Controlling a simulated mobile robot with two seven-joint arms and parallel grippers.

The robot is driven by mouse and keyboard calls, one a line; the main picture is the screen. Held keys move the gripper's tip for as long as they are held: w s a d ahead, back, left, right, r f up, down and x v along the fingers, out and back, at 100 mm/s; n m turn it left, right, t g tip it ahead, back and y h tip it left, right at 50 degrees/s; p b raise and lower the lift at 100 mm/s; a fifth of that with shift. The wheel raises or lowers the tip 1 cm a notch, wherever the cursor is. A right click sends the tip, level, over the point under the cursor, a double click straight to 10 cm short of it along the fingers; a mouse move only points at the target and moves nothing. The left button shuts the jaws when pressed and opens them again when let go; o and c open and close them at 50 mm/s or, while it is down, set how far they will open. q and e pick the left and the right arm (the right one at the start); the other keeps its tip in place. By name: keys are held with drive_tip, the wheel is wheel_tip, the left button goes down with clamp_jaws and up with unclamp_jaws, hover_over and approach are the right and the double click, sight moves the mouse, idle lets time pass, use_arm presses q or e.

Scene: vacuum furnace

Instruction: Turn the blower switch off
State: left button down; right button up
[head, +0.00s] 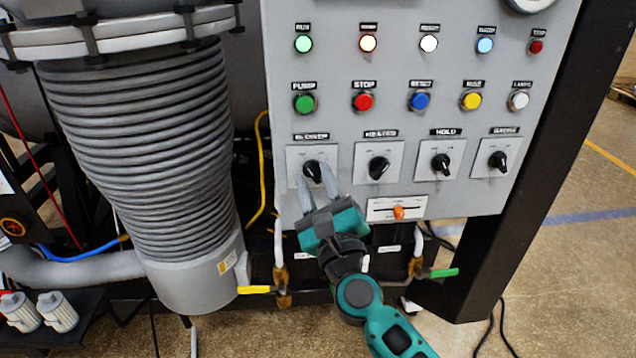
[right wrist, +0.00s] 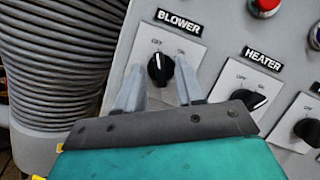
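The blower switch (head: 313,171) is a black rotary knob on a light square plate, leftmost in the bottom row of the grey panel. In the right wrist view the knob (right wrist: 160,68) sits under the BLOWER label, with OFF marked at upper left and ON at upper right. Its pointer looks turned toward OFF, though the exact angle is hard to tell. My right gripper (head: 317,178) is open, its fingers on either side of the knob. In the right wrist view the fingers (right wrist: 161,82) straddle it; contact cannot be told. My left gripper is not in view.
The heater knob (head: 378,167) is just right of the blower switch, with the hold knob (head: 441,164) beyond. An orange slider (head: 398,212) sits below. Push buttons and lamps are above. A large ribbed bellows (head: 140,140) stands left of the panel.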

drive_tip(key=shift+s, duration=0.1)
drive_tip(key=b+v, duration=0.2)
drive_tip(key=v, duration=1)
drive_tip(key=shift+s+d+f, duration=0.2)
drive_tip(key=shift+s, duration=0.1)
